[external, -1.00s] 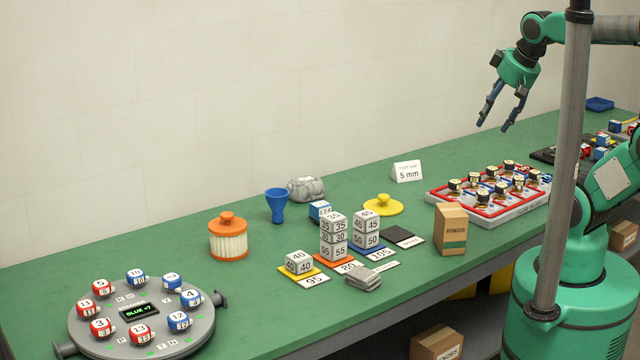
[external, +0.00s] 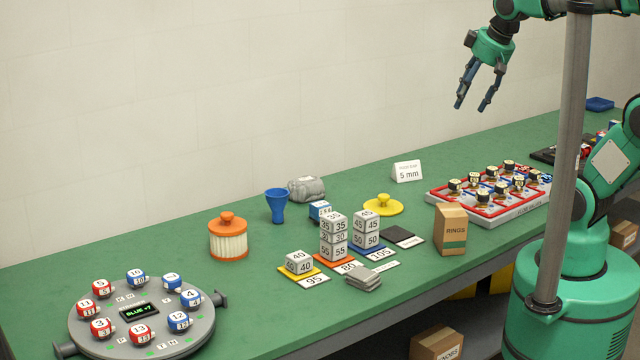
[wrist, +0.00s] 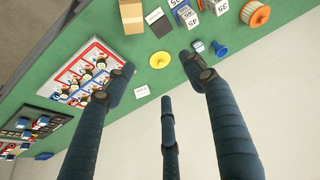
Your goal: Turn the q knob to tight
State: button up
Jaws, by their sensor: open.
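A round grey panel (external: 190,340) at the front left carries a ring of red and blue numbered knobs, such as a red knob (external: 139,331) and a blue knob (external: 190,298). Small letters stand beside the knobs; I cannot make out a q. Its dark display (external: 139,311) reads something like "BLUE +7". My gripper (external: 470,108) is open and empty, high above the back of the bench, far to the right of the panel. In the wrist view, my gripper (wrist: 155,75) has its blue fingers spread, with nothing between them. The round panel is outside the wrist view.
An orange-lidded filter (external: 228,240), a blue funnel (external: 277,205), number blocks (external: 334,236), a yellow lid (external: 383,205) and a rings box (external: 451,229) stand along the bench. A tray (external: 497,214) of dark-topped pieces is at right. The air around my gripper is clear.

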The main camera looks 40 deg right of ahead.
jog(key=w+a+r+n+g+y+p, duration=0.1)
jog(key=w+a+r+n+p, duration=0.2)
jog(key=w+a, duration=0.75)
jog(key=w+a+r+n+g+p, duration=0.15)
jog(key=w+a+n+p, duration=0.25)
jog(key=w+a, duration=0.65)
jog(key=w+a+f+n+p, duration=0.1)
jog(key=a, duration=0.6)
jog(key=w+a+f+n+p, duration=0.1)
jog(key=w+a+f+n, duration=0.1)
jog(key=a, duration=0.5)
jog(key=n+g+h+p, duration=0.1)
jog(key=n+g+p, duration=0.2)
jog(key=n+p, duration=0.55)
send_over(190, 294)
notch_tip(190, 294, down, 24)
jog(key=shift+f, duration=0.2)
notch_tip(190, 294, down, 14)
jog(key=shift+r+p, duration=0.25)
jog(key=shift+p, duration=0.3)
